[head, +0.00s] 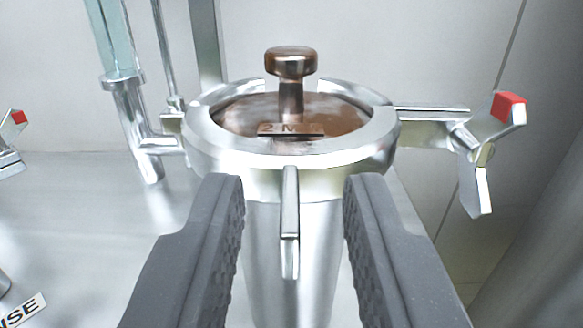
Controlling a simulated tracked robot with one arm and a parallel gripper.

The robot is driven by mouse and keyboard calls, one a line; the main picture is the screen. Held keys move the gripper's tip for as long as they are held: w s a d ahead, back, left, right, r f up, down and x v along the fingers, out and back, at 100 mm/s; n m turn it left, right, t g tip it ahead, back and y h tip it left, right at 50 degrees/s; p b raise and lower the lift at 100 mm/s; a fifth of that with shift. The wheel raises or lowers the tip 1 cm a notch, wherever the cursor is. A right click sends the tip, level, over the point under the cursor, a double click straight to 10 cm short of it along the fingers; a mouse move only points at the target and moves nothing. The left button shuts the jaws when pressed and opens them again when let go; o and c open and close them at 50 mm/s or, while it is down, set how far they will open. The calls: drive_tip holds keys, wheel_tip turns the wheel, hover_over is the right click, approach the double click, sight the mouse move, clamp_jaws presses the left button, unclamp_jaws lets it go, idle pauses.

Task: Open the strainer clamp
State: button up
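The strainer (320,240) is a shiny metal cylinder standing upright in the middle of the head view. A metal clamp ring (221,151) goes around its top. A vertical metal clamp lever (290,215) hangs down from the front of the ring. Inside the ring sits a brownish metal lid (345,112) with a mushroom-shaped knob (291,62) and a small plate with partly readable marking. My gripper (293,195) is open, with its two dark grey ridged fingers left and right of the lever. Visible gaps separate the lever from both fingers.
A pipe with a red-tipped valve handle (487,135) extends right of the strainer. A sight-glass tube (118,40) and metal pipes stand behind left. Another red-tipped handle (12,125) is at the left edge. A partly cut-off label (25,310) lies lower left on the metal surface.

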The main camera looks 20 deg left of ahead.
drive_tip(key=shift+w+a, duration=0.15)
drive_tip(key=shift+w, duration=0.15)
clamp_jaws()
drive_tip(key=shift+d+f+h, duration=0.1)
drive_tip(key=shift+d+h, duration=0.1)
drive_tip(key=shift+h, duration=0.1)
